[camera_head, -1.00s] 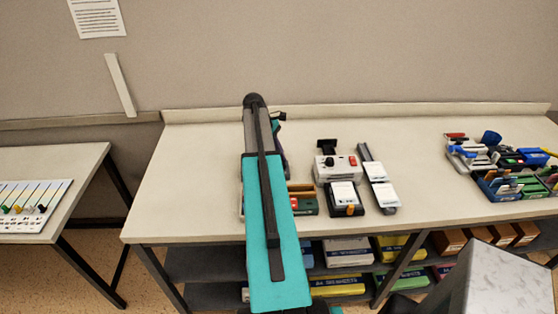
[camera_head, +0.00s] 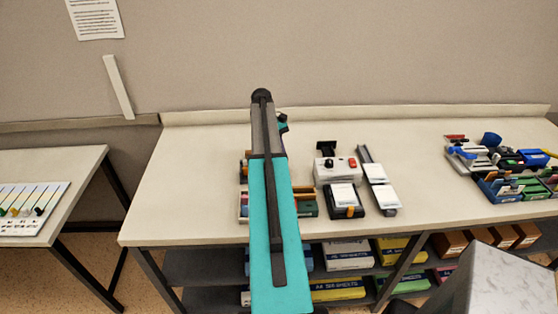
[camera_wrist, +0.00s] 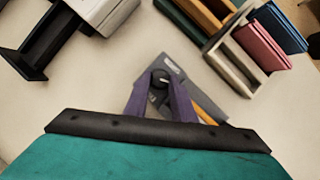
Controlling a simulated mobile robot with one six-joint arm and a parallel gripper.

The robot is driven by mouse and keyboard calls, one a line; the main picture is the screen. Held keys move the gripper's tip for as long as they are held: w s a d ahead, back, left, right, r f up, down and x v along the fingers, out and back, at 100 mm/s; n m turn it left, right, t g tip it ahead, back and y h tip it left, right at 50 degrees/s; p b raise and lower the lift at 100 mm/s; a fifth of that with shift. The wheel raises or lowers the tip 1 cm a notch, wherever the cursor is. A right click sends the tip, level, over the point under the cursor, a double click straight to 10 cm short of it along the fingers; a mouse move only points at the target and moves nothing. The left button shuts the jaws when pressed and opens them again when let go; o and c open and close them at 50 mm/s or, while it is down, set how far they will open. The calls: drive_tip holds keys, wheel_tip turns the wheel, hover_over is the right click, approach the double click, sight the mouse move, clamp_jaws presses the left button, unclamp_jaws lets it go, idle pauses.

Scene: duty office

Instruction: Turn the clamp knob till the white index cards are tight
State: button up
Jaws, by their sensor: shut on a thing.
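The clamp knob (camera_wrist: 160,77) is a small black round knob with a pale mark, in the middle of the wrist view. My gripper (camera_wrist: 161,88) has its two purple fingers closed on either side of it. A grey plate-like part (camera_wrist: 184,75) of the clamp shows beyond the knob, with an orange-yellow strip (camera_wrist: 208,110) right of the fingers. The white index cards cannot be made out there; my fingers and the black wrist bar hide much of the clamp. In the head view my teal arm covers this spot.
A grey-white device (camera_head: 337,170), a black box with a white top (camera_head: 345,200) and a long grey holder (camera_head: 378,180) stand right of my arm on the bench (camera_head: 420,145). A slotted wooden organiser (camera_wrist: 230,62) stands close right of the fingers. The bench's middle right is clear.

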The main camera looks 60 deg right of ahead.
drive_tip(key=shift+d, duration=0.1)
drive_tip(key=o, duration=1.1)
drive_tip(key=shift+c, duration=0.2)
drive_tip(key=shift+a, duration=0.2)
drive_tip(key=p+v, duration=0.2)
drive_tip(key=v, duration=0.3)
drive_tip(key=shift+w+d+r+p, duration=0.1)
drive_tip(key=shift+d+r+p, duration=0.05)
drive_tip(key=shift+r+p, duration=0.2)
drive_tip(key=shift+v, duration=1.15)
drive_tip(key=shift+d, duration=0.15)
